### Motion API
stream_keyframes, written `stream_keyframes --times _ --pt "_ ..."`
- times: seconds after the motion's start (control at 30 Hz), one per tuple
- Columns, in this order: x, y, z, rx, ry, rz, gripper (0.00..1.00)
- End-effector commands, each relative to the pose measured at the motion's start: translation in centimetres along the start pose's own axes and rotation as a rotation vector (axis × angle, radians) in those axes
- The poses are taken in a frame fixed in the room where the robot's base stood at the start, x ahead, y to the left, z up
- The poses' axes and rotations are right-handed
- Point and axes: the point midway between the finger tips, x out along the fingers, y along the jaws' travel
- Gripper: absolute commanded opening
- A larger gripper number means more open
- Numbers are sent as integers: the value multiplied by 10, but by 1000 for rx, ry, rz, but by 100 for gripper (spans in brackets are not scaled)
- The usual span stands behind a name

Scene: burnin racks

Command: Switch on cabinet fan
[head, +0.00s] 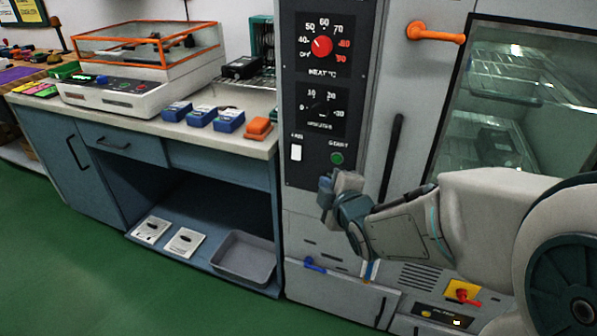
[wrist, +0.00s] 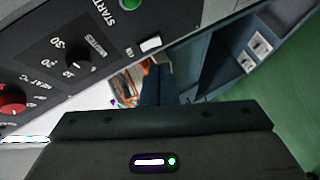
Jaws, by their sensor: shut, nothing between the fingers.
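The cabinet's dark control panel (head: 316,108) carries a white fan switch (head: 296,152) at its lower left, under a small label. The switch also shows in the wrist view (wrist: 150,44), just above the fingertips in the picture. My gripper (head: 325,188) is in front of the panel's lower edge, lower right of the switch in the head view. Its fingers (wrist: 157,72) are shut with nothing between them. I cannot tell whether the fingertips touch the panel, nor which way the switch is set.
A green start button (head: 337,158) lies right of the switch. Above are a black minutes dial (head: 320,107) and a red heat knob (head: 322,46). An orange door handle (head: 436,33) sticks out at upper right. A workbench (head: 262,147) stands left; green floor is clear before it.

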Motion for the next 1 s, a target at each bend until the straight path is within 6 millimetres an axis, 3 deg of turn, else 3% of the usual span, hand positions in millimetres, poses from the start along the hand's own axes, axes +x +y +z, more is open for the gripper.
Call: stream_keyframes --times 0.03,0.2,0.77,1.0 --pt "11 -20 -1 -59 40 33 0" --pt "22 -32 -17 -202 133 137 0" --pt "25 -30 -24 -254 165 183 0" --pt "48 -27 -29 -254 166 181 0"
